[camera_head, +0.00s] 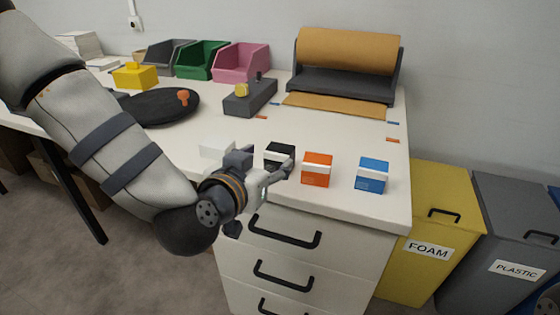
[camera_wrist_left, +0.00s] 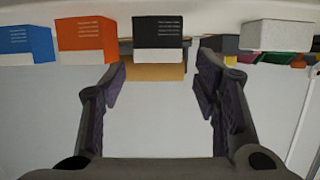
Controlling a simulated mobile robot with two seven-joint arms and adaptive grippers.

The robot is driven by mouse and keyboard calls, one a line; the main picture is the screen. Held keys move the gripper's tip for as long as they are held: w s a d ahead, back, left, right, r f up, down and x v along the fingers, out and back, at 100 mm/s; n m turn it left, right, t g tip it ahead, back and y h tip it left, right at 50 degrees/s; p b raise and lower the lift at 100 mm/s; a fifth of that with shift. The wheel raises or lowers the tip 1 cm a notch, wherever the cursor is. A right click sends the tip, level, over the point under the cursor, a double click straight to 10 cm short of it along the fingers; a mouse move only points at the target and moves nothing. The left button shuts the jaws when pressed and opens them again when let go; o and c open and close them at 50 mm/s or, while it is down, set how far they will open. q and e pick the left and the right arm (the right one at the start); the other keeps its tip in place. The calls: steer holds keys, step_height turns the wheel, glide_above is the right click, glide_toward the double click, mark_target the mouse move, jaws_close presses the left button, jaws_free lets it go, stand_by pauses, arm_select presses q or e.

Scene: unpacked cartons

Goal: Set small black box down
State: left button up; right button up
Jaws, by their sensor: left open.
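The small black box (camera_head: 278,153), with a white band, stands on the white table near its front edge, between a white box and an orange one. My left gripper (camera_head: 266,164) is at the table's front edge, just in front of the black box and partly covering it. In the left wrist view the gripper (camera_wrist_left: 162,66) is open and nothing is between its fingers. The black box (camera_wrist_left: 158,32) shows there just past the fingertips, roughly centred on the gap. It looks apart from both fingers. My right gripper is out of view.
The orange box (camera_head: 317,170) and blue box (camera_head: 372,175) stand to the right, the white box (camera_head: 214,149) to the left. Behind are a grey block (camera_head: 249,99), a round black pad (camera_head: 160,107) and a paper roll (camera_head: 348,50). The table's middle is clear.

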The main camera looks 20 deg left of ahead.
mark_target(279, 150)
arm_select(q)
steer(key=x, duration=0.7)
steer(key=shift+w+d+r+b, duration=0.1)
steer(key=shift+w+r+b, duration=0.15)
steer(key=shift+b, duration=0.1)
steer(key=shift+s, duration=0.1)
steer(key=c, duration=0.8)
